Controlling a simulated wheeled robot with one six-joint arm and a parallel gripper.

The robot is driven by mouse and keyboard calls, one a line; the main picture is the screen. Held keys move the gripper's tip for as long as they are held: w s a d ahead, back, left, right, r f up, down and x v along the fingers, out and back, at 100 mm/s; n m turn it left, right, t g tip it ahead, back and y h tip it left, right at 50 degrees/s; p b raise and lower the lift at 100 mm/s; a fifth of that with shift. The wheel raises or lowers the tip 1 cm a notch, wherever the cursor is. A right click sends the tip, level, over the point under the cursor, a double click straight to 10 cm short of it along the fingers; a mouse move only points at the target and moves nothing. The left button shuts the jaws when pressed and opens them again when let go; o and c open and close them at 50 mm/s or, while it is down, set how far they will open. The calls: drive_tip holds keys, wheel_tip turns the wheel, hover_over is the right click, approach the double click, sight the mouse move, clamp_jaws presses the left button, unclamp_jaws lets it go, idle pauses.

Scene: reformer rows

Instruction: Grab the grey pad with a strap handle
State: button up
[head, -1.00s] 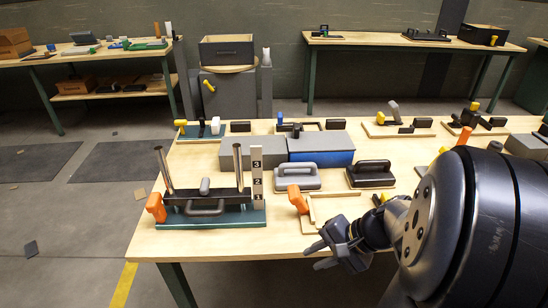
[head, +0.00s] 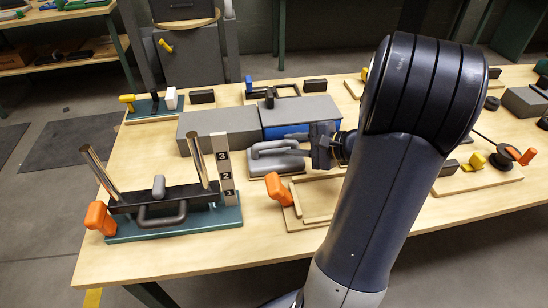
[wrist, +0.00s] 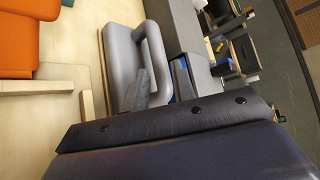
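The grey pad (head: 264,164) with its raised strap handle lies flat on the table, in front of the grey and blue boxes. In the wrist view the pad (wrist: 118,62) sits just beyond my gripper (wrist: 160,78), its handle (wrist: 157,55) rising from the surface. My gripper (head: 304,146) is at the pad's right side in the head view. Its two fingers look apart, one on each side of the near part of the handle. I cannot tell whether they touch it. My arm hides part of the table to the right.
A grey box (head: 213,128) and a grey-topped blue box (head: 300,110) stand close behind the pad. A wooden frame with an orange handle (head: 278,189) lies in front. A teal-based fixture with metal posts (head: 172,228) stands at the left.

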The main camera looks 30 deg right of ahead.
sight(282, 144)
drive_tip(key=shift+x, duration=3.05)
drive_tip(key=shift+f, duration=0.15)
clamp_jaws()
